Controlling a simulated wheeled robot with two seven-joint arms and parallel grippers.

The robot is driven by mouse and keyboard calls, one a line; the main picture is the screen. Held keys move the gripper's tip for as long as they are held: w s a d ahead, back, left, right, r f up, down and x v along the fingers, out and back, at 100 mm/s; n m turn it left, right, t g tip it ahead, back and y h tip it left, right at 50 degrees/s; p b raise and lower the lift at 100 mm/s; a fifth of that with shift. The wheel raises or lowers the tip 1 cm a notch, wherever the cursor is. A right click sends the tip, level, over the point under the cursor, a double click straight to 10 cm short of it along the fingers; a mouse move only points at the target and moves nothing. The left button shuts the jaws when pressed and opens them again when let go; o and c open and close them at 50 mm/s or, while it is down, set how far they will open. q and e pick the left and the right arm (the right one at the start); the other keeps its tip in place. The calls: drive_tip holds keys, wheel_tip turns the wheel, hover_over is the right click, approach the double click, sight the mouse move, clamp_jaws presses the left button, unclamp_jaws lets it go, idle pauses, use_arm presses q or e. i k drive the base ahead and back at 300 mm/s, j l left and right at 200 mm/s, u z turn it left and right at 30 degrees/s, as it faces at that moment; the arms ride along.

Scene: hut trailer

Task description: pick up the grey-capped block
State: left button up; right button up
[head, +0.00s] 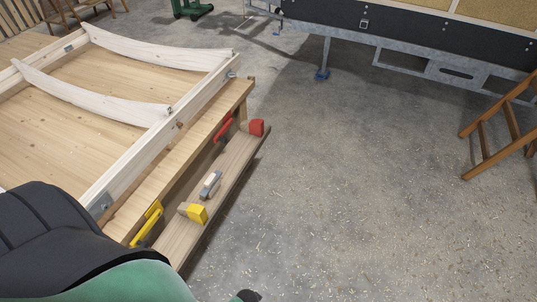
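A small block with grey on it (210,184) lies on the narrow wooden shelf (232,162) along the workbench side. It appears to be the grey-capped block, though it is small in the head view. It lies between a yellow-ended block (196,213) nearer to me and a red block (257,127) at the far end. Neither of my grippers can be made out. Large dark and green parts of my own body fill the lower left, and a small dark part shows at the bottom edge.
The wooden workbench (178,128) carries a framed panel with two pale curved beams (95,92). A yellow tool (146,226) and a red tool (222,127) are at its side. Open concrete floor (360,190) lies right; a wooden trestle (485,150) stands far right, a trailer behind.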

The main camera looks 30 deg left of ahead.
sight(213, 183)
drive_tip(key=i+l+u, duration=0.1)
drive_tip(key=i, duration=0.45)
drive_tip(key=i+l, duration=0.15)
drive_tip(key=i, duration=0.4)
drive_tip(key=i+l+u, duration=0.15)
drive_tip(key=i, duration=0.45)
drive_tip(key=i+l+u, duration=0.1)
drive_tip(key=i+u, duration=0.15)
drive_tip(key=u, duration=0.15)
drive_tip(key=i+l+u, duration=0.15)
drive_tip(key=u, duration=0.25)
drive_tip(key=i+l+u, duration=0.25)
drive_tip(key=u, duration=0.15)
drive_tip(key=i+l+u, duration=0.15)
drive_tip(key=l+u, duration=0.25)
drive_tip(key=i+l+u, duration=0.15)
drive_tip(key=u, duration=0.3)
drive_tip(key=k+l, duration=0.05)
drive_tip(key=l, duration=0.05)
